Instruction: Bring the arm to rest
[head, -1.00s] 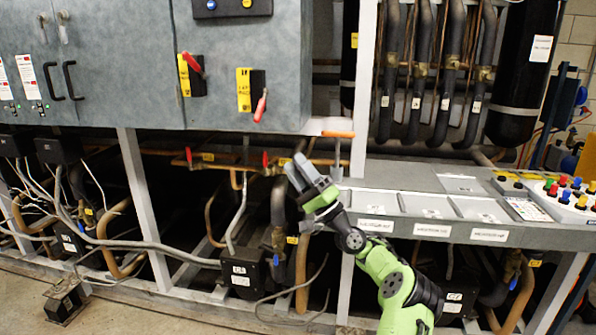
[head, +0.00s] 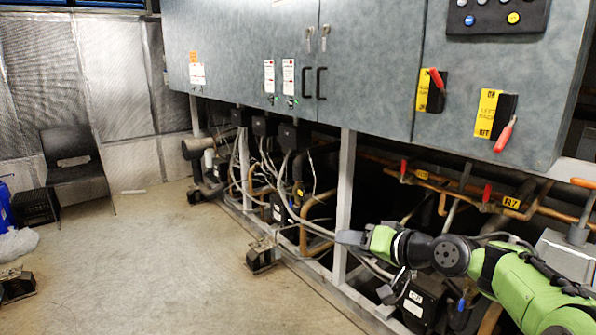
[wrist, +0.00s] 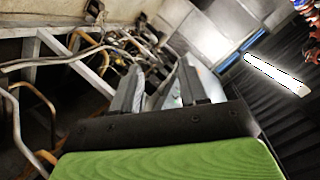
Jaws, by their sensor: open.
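My gripper (head: 350,238) is at the end of my green and black arm, which reaches in from the lower right in the head view. It points left, in front of the lower part of the compressor rack (head: 343,190). In the wrist view my gripper (wrist: 158,80) shows two grey fingers with a gap between them. It is open, and nothing is seen between the fingers. The rack's pipes and frame lie beyond it.
Grey cabinets (head: 375,60) with red switch handles (head: 505,135) hang above the pipes. A black compressor unit (head: 425,300) sits low near my arm. Open concrete floor (head: 170,265) lies to the left, with a dark chair (head: 75,165) and a small black pedal-like box (head: 260,256) on it.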

